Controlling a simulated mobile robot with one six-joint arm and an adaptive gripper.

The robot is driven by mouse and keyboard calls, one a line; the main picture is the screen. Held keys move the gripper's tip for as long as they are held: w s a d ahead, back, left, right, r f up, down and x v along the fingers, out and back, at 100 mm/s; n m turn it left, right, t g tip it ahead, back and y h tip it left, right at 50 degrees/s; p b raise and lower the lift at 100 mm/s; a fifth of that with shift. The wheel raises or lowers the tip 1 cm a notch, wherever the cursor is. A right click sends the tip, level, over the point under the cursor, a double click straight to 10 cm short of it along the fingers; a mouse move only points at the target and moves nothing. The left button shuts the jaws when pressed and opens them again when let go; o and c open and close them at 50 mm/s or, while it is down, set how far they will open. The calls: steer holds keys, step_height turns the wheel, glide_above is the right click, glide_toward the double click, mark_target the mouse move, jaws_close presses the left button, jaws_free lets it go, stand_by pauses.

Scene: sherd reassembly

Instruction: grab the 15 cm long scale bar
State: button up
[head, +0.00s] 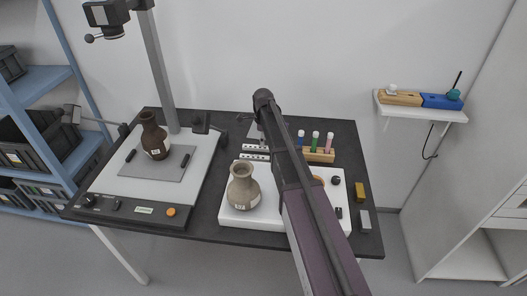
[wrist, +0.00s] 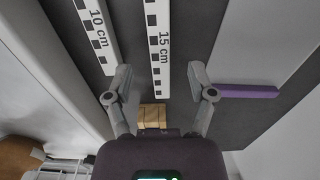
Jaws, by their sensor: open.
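The 15 cm scale bar (wrist: 161,45) is a white strip with black squares and a "15 cm" print, running up the middle of the wrist view. My gripper (wrist: 160,72) is open, with one finger on each side of this bar and visible gaps to both. The bar's near end shows between the fingers. A shorter-marked 10 cm scale bar (wrist: 97,35) lies to the left, outside the left finger. In the head view, two pale checkered bars (head: 254,157) lie on the dark table by my arm; which is the 15 cm one is too small to read.
A brown vase (head: 153,138) stands on the grey copy-stand board at left. A tan vase (head: 243,187) stands on a white board close in front of the bars. A tube rack (head: 318,156) is to the right. In the wrist view, a purple bar (wrist: 247,91) lies right of my gripper.

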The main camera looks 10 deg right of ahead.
mark_target(263, 149)
steer(key=shift+a+f+b, duration=0.1)
steer(key=shift+f+b, duration=1.6)
steer(key=shift+f, duration=0.3)
jaws_close()
